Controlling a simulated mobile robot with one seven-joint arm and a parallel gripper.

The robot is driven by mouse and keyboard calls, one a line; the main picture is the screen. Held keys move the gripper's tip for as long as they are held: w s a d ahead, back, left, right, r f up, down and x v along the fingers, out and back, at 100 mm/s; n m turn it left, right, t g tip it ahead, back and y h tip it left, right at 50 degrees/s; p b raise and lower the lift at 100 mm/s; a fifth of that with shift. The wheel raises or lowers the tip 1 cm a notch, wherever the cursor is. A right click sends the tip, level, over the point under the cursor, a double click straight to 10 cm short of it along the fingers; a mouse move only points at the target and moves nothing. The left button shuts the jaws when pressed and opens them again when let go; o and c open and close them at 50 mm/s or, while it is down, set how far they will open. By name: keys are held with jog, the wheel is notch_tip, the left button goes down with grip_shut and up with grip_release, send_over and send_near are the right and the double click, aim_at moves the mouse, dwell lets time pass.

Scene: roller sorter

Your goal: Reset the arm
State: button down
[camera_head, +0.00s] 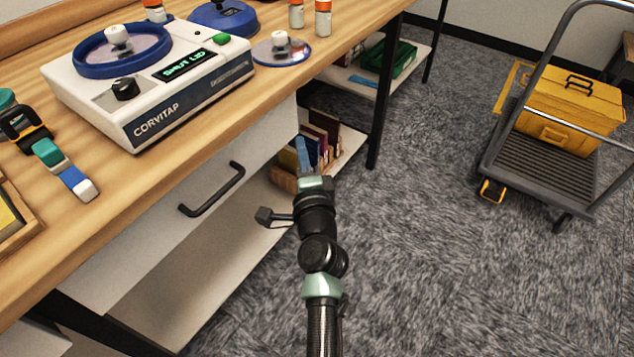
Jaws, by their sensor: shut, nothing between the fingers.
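My gripper (303,160) is at the end of my arm, in the middle of the view. It is shut and empty, and its narrow blue-grey fingers point away from me. It is in front of the workbench (130,215), to the right of the drawer handle (212,190). Behind the fingertips are books on the lower shelf. My arm comes up from the bottom edge of the picture. I cannot tell the exact gap between my gripper and the bench.
On the bench stands a white CORVITAP machine (165,125) with a round blue-rimmed lid (122,50); its display appears to read "SHUT LID". Several books (318,145) sit on the lower shelf. A cart (550,165) with a yellow toolbox (572,110) stands right. Carpet (440,260) is clear.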

jog(key=s+d, duration=0.1)
jog(key=s, duration=0.7)
jog(key=shift+f, duration=0.15)
notch_tip(320, 180, up, 31)
jog(key=s+a+n+t+y, duration=0.15)
jog(key=n+t, duration=0.35)
jog(key=n, duration=0.7)
jog(key=s+d+r+n+t+h, duration=0.1)
jog(key=s+r+n+t+h, duration=0.1)
jog(key=s+r, duration=0.65)
jog(key=s+d+r+n+t+h, duration=0.1)
jog(key=s+r+n+t+h, duration=0.15)
jog(key=s+r, duration=0.6)
jog(key=w+r+p, duration=0.1)
jog(key=r+p, duration=1.3)
jog(key=r, duration=0.1)
jog(key=w+r+p, duration=0.2)
jog(key=r+p, duration=1.2)
jog(key=shift+w+r, duration=0.3)
jog(key=shift+r, duration=0.1)
